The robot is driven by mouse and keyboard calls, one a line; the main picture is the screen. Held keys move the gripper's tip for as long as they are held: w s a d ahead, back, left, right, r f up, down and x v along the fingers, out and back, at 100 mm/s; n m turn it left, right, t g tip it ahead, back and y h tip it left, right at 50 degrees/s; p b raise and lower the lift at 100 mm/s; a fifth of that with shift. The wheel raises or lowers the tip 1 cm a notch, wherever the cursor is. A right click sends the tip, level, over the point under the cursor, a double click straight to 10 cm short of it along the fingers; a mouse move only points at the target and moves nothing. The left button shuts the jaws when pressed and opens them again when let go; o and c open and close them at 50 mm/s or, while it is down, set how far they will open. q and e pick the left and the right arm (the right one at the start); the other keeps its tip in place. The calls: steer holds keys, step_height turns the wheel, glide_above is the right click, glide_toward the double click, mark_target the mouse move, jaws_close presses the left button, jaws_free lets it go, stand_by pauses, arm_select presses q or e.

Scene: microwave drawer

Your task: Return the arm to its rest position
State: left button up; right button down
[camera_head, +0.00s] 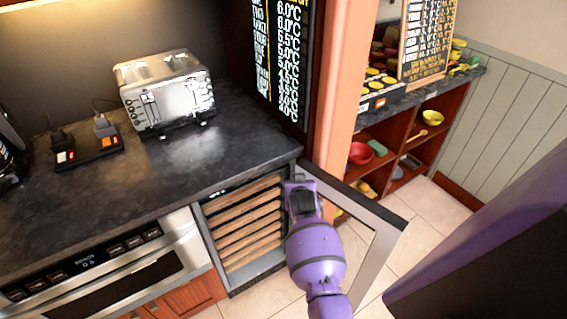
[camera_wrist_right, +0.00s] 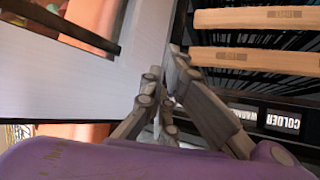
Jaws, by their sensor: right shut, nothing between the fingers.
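My right arm reaches up from the bottom of the head view, and its gripper (camera_head: 300,187) is at the opening of a small cooler with wooden shelves (camera_head: 243,235), under the counter. The cooler's glass door (camera_head: 375,232) stands open to the right of the arm. In the right wrist view the gripper (camera_wrist_right: 168,75) is shut and empty, between the white-edged door (camera_wrist_right: 80,88) on the left and the wooden shelves (camera_wrist_right: 262,18) on the right. I cannot tell whether the fingers touch the door or the cooler frame. My left gripper is not in view.
A microwave drawer (camera_head: 130,272) is shut left of the cooler. A toaster (camera_head: 168,92) and a small black tray (camera_head: 88,150) stand on the dark counter (camera_head: 215,145). An orange post (camera_head: 340,85) and shelving with bowls (camera_head: 400,150) are behind the door. Tiled floor (camera_head: 445,215) shows at right.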

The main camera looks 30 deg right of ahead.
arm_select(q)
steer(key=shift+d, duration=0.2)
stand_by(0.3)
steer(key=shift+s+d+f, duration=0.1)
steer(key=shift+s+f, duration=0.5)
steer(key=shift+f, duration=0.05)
arm_select(e)
steer(key=s+a+f+n+y, duration=0.1)
steer(key=s+a, duration=0.4)
steer(key=s, duration=0.6)
steer(key=s+a+f+n+y, duration=0.2)
steer(key=s+a+f, duration=0.3)
steer(key=s, duration=0.6)
steer(key=s+a+f+n+y, duration=0.2)
steer(key=s+a, duration=0.5)
steer(key=s, duration=0.5)
steer(key=shift+a+f+n+g, duration=0.2)
steer(key=shift+f+n+g, duration=0.1)
steer(key=shift+f, duration=0.4)
steer(key=shift+w, duration=0.15)
